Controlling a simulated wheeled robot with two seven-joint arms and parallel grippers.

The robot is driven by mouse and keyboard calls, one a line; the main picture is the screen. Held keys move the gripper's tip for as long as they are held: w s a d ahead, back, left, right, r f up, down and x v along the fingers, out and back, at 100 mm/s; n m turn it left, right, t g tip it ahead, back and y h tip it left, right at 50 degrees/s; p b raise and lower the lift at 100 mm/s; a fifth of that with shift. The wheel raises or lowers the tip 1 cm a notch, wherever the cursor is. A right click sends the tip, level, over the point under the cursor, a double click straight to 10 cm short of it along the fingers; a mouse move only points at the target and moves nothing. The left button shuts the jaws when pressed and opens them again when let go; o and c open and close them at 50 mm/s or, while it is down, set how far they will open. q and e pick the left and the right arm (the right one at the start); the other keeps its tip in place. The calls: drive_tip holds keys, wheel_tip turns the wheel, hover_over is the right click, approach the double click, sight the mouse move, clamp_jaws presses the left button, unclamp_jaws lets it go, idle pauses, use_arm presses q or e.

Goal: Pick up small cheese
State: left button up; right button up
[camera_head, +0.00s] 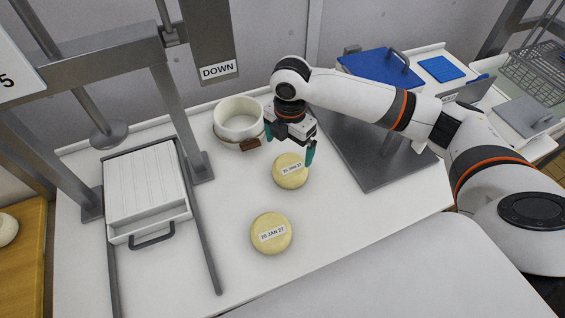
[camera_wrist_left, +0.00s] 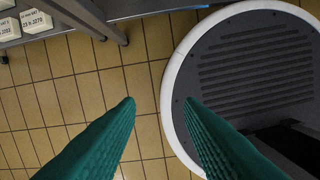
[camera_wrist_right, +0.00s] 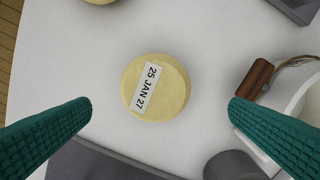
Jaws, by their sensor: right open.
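Two round, pale yellow cheeses with date labels lie flat on the white table. The farther cheese (camera_head: 290,172) is near the middle and also shows between the fingers in the right wrist view (camera_wrist_right: 172,95), its label reading 25 JAN 27. The nearer cheese (camera_head: 271,244) lies toward the table's front; its edge shows at the top of the right wrist view (camera_wrist_right: 100,2). They look similar in size. My right gripper (camera_head: 290,146) is open and empty above the farther cheese. My left gripper (camera_wrist_left: 160,103) is open and empty over the tiled floor, outside the head view.
A white round mould (camera_head: 239,127) with a brown handle stands close behind the right gripper. A press frame with a white slatted tray (camera_head: 147,181) is at left. A dark grey plate (camera_head: 375,165) lies at right. The table's front right is clear.

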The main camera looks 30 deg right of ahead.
sight(290, 164)
drive_tip(key=f, duration=0.4)
drive_tip(key=shift+s+d+p, duration=0.15)
drive_tip(key=shift+s+p, duration=0.15)
drive_tip(key=shift+s, duration=0.1)
drive_tip(key=shift+w+f, duration=0.1)
drive_tip(key=shift+f, duration=0.15)
wheel_tip(290, 164, down, 5)
drive_tip(key=shift+f+p, duration=0.2)
drive_tip(key=shift+p, duration=0.55)
use_arm(q)
drive_tip(key=shift+s+d+r, duration=0.2)
drive_tip(key=shift+s+r, duration=0.15)
drive_tip(key=shift+r, duration=0.25)
drive_tip(key=shift+s+d+r, duration=0.15)
drive_tip(key=shift+s+r, duration=0.15)
drive_tip(key=shift+r, duration=0.25)
use_arm(e)
drive_tip(key=shift+c, duration=1.1)
use_arm(q)
drive_tip(key=shift+s+a, duration=0.1)
drive_tip(key=shift+s, duration=0.2)
use_arm(e)
drive_tip(key=c, duration=0.9)
